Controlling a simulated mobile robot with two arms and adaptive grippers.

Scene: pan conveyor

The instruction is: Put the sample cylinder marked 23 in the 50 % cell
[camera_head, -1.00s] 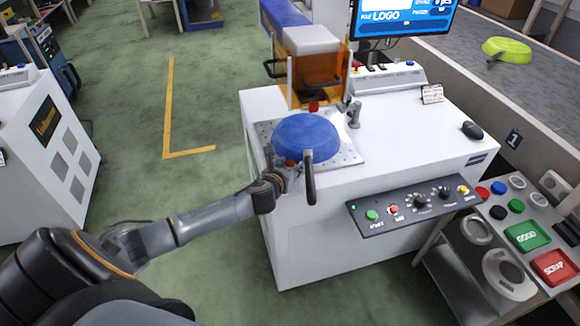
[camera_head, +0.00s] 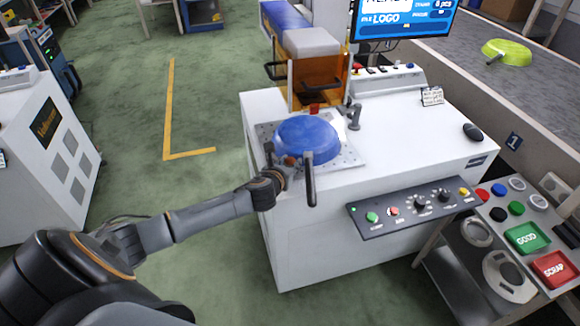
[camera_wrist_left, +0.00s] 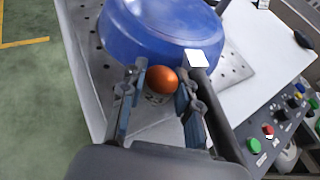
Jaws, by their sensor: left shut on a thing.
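My left gripper (camera_head: 281,164) is at the pan's near left edge, beside the handle. My right gripper is out of view.
The plate is on a white machine (camera_head: 330,235) with a control panel (camera_head: 415,208). An orange guard (camera_head: 316,75) stands behind the pan. A green pan (camera_head: 507,51) lies on the conveyor (camera_head: 545,90). GOOD (camera_head: 527,237) and SCRAP (camera_head: 555,267) buttons are at right.

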